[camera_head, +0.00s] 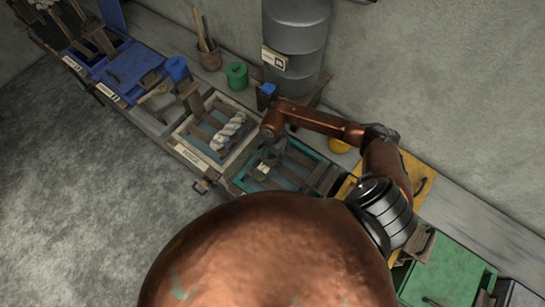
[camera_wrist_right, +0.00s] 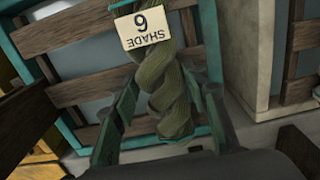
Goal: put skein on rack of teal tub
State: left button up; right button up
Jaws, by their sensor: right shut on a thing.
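The olive-green twisted skein (camera_wrist_right: 165,75) carries a white tag reading "SHADE 6". My right gripper (camera_wrist_right: 168,92) is shut on it, one finger on each side. In the head view my right gripper (camera_head: 268,157) is over the left part of the teal tub (camera_head: 316,150), and the skein is mostly hidden there apart from its pale tag. The tub's wooden rack slats (camera_head: 292,164) show beside the gripper. In the wrist view the slats (camera_wrist_right: 85,35) lie behind the skein; whether it touches them I cannot tell. My left gripper is not in view.
A cream tub (camera_head: 183,141) with a pale skein (camera_head: 229,130) on its rack stands just left. Blue tubs (camera_head: 125,70) lie further left, a yellow tub (camera_head: 418,178) and a green one (camera_head: 455,268) to the right. A grey barrel (camera_head: 297,45) stands behind.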

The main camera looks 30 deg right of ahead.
aim_at(272, 157)
jog(key=shift+f, duration=0.15)
jog(key=o, duration=1.4)
notch_tip(272, 157, up, 12)
jog(key=shift+r+b, duration=0.2)
jog(key=shift+b, duration=0.5)
